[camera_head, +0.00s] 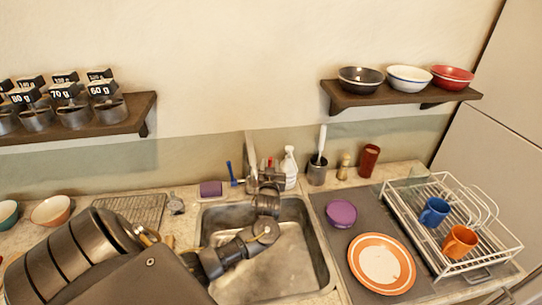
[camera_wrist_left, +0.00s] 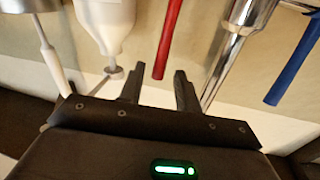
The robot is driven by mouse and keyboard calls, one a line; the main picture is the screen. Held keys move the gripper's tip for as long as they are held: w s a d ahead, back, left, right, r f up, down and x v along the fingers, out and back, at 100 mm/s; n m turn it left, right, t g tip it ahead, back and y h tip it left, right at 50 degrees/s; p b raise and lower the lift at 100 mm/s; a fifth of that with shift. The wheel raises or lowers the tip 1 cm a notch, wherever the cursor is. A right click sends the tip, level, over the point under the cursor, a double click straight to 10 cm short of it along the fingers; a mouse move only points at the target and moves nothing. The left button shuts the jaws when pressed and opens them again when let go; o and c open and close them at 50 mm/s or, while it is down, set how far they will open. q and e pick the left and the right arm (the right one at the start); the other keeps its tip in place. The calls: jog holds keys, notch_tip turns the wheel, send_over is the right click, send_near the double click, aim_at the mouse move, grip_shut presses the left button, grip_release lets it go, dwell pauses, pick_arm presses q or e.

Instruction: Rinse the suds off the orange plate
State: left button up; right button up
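The orange plate (camera_head: 381,263), with an orange rim and pale centre, lies flat on the dark mat right of the sink. I cannot make out suds on it at this size. The sink (camera_head: 290,262) has a metal basin and a tap (camera_head: 251,165) at its back edge. My left gripper (camera_head: 268,187) is over the back of the sink, close to the tap. The tap's metal body (camera_wrist_left: 232,50) is just right of the fingers there. My right gripper is not in view.
A white dish rack (camera_head: 401,222) with a blue mug (camera_head: 434,212) and an orange mug (camera_head: 459,242) stands right of the plate. A purple bowl (camera_head: 341,213) is beside the sink.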

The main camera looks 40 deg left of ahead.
aim_at(270, 161)
pick_arm(q)
jog(key=x, duration=0.3)
jog(key=shift+w, duration=0.1)
jog(key=shift+w+a+r+p, duration=0.1)
jog(key=shift+w+a+p, duration=0.1)
jog(key=shift+w+p, duration=0.15)
jog(key=shift+w+a, duration=0.25)
jog(key=shift+a, duration=0.05)
jog(key=shift+w, duration=0.1)
grip_shut()
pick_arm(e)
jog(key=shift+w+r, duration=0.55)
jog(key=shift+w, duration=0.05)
